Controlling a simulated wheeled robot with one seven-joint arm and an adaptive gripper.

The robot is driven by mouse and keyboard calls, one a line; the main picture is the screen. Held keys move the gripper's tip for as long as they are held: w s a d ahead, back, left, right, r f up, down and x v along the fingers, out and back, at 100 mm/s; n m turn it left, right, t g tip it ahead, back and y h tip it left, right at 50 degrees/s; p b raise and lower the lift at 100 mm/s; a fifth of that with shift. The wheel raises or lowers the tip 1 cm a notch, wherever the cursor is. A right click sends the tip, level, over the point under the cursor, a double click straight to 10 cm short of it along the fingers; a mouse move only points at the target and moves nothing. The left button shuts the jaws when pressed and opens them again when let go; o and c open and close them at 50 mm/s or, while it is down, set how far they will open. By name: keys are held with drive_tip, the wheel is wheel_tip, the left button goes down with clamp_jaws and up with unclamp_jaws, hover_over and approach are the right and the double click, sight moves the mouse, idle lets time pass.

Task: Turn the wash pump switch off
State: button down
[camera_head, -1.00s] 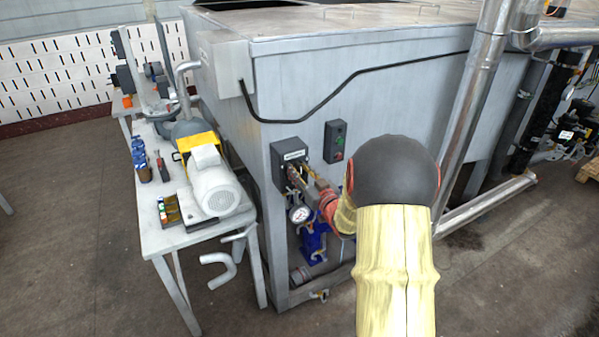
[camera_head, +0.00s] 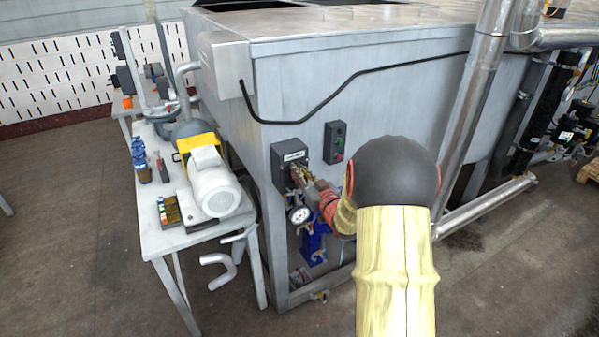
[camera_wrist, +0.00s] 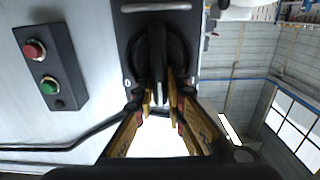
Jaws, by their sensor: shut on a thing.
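The wash pump switch is a dark box (camera_head: 282,154) with a pale label, fixed to the grey tank's front near its left corner. In the wrist view its black rotary knob (camera_wrist: 157,50) has a raised grip with a pale line on it. My gripper (camera_head: 298,172) reaches the box from the lower right in the head view. In the wrist view the gripper (camera_wrist: 160,103) has its two fingertips closed on the end of the knob's grip, one on each side. The fingers hide part of the knob in the head view.
A control box with a red button (camera_wrist: 34,50) and a green button (camera_wrist: 48,86) sits beside the switch. A pressure gauge (camera_head: 300,214) and blue pump (camera_head: 314,246) are below. A table (camera_head: 153,216) with a motor (camera_head: 214,189) stands left. A black cable (camera_head: 330,98) crosses the tank.

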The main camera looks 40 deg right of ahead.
idle(0.3)
drive_tip(key=shift+d+m+p, duration=0.25)
drive_tip(key=shift+m+p, duration=0.3)
drive_tip(key=shift+m, duration=0.65)
drive_tip(key=m, duration=0.1)
drive_tip(key=m+p, duration=0.1)
drive_tip(key=shift+s+d+m, duration=0.1)
drive_tip(key=shift+d+m, duration=0.15)
drive_tip(key=shift+m, duration=0.05)
drive_tip(key=shift+s+d+f+m+p, duration=0.15)
drive_tip(key=shift+f+m+p, duration=0.25)
drive_tip(key=shift+m+p, duration=1.2)
drive_tip(key=shift+w+d+f+m+p, duration=0.1)
drive_tip(key=shift+d+f+m+p, duration=0.3)
drive_tip(key=shift+m, duration=2.25)
drive_tip(key=shift+s+d+f+m+p, duration=0.1)
drive_tip(key=shift+f+m+p, duration=0.25)
drive_tip(key=shift+m+p, duration=1.25)
drive_tip(key=shift+f+m+b, duration=0.1)
drive_tip(key=shift+m+b, duration=0.4)
drive_tip(key=shift+m, duration=0.25)
drive_tip(key=c, duration=1.8)
unclamp_jaws()
